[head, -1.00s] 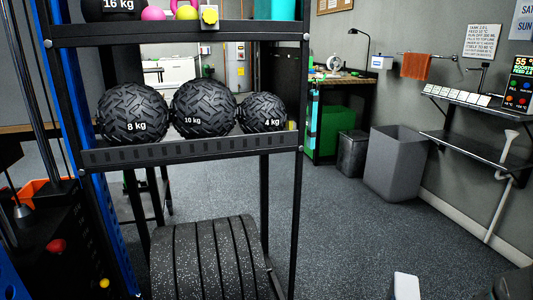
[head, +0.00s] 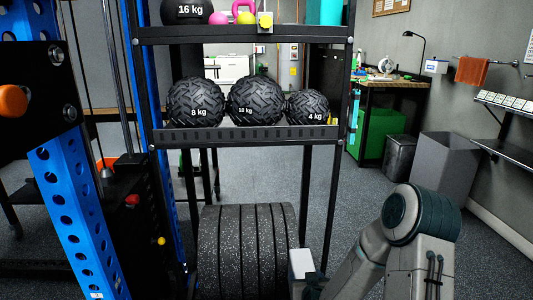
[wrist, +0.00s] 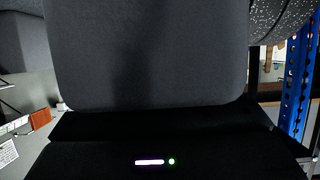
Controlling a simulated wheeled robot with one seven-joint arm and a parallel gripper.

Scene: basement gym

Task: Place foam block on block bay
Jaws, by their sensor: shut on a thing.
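A large dark grey block with rounded corners, which I take to be the foam block (wrist: 150,50), fills the upper middle of the wrist view. My gripper (wrist: 160,125) shows as a black body with a small light strip, right against the block. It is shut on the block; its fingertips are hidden. In the head view my arm reaches in from the lower right, its pale end low in front of the rack (head: 240,138). The block cannot be made out there. I cannot tell which spot is the block bay.
The rack holds three black balls (head: 255,101) on its middle shelf. Speckled black plates (head: 245,245) stand below, close to my arm's end. A blue upright (head: 75,215) is at left. A grey bin (head: 445,165) stands at right; floor between is open.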

